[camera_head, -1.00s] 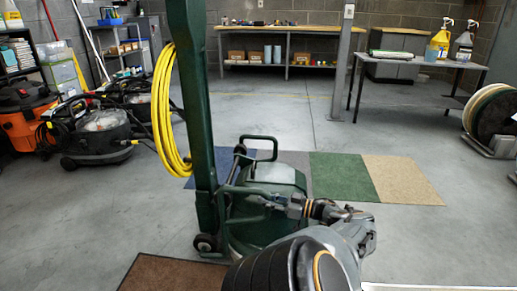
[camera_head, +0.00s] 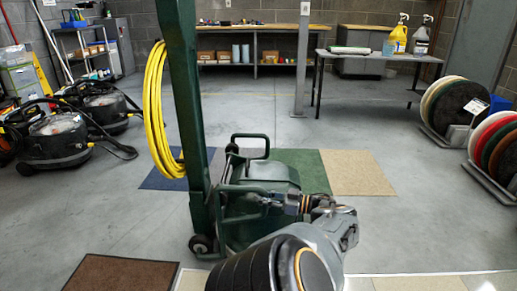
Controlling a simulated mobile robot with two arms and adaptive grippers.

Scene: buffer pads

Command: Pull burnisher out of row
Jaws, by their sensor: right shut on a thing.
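The burnisher (camera_head: 262,174) is a dark green floor machine just left of the middle. Its tall green column rises out of the top of the view, with a coiled yellow cord hung on its left side. A small dark wheel shows at its lower left. My right gripper (camera_head: 267,200) is shut on a green bar handle at the near side of the burnisher. My arm hides part of the machine's lower front. The fingertips are small and partly hidden. My left gripper is out of view.
Black vacuum machines (camera_head: 57,139) stand at the left. Carpet squares (camera_head: 362,173) lie behind the burnisher. A brown mat (camera_head: 121,274) lies at the front left. Pad racks (camera_head: 492,183) stand at the right, and a table (camera_head: 378,58) with jugs is behind. Grey floor is open between.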

